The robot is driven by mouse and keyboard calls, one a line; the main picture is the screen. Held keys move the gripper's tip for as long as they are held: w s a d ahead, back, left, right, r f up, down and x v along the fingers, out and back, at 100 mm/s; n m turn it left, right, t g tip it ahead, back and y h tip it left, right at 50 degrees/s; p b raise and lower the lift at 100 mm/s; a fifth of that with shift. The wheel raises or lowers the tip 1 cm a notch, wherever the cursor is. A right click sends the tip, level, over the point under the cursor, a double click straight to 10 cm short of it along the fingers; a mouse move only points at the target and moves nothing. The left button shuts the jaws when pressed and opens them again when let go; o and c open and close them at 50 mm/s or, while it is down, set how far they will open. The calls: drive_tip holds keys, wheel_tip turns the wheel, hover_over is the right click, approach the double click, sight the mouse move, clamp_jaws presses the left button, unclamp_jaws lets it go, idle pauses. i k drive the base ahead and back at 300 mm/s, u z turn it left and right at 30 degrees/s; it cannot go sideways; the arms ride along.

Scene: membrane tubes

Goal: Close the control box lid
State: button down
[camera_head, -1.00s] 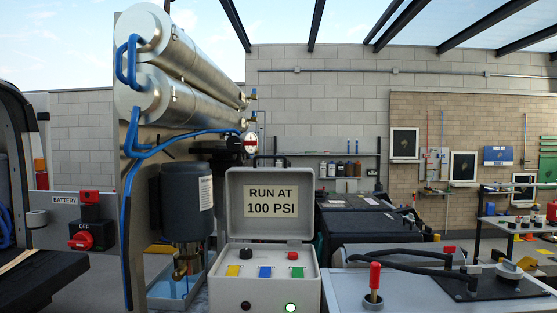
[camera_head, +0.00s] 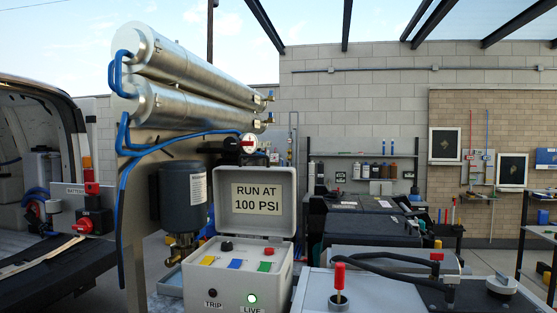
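The control box (camera_head: 238,277) is a pale grey case standing in the lower middle of the head view. Its lid (camera_head: 256,203) stands open and upright at the back, with a "RUN AT 100 PSI" label inside it. The panel shows a black knob, a red knob, and yellow, blue and green switches or tags. The front face has a black button marked TRIP and a lit green light (camera_head: 252,298) marked LIVE. My gripper is not in view.
Left of the box stands a panel with two silver membrane tubes (camera_head: 190,85), blue hoses, a gauge and a dark motor or pump (camera_head: 184,198). A grey case with a red-topped lever (camera_head: 339,280) is close on the right. An open vehicle is far left.

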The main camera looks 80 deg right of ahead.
sight(248, 201)
drive_tip(key=z, duration=0.05)
drive_tip(key=k, duration=2.15)
drive_tip(key=z, duration=0.85)
drive_tip(key=i, duration=1)
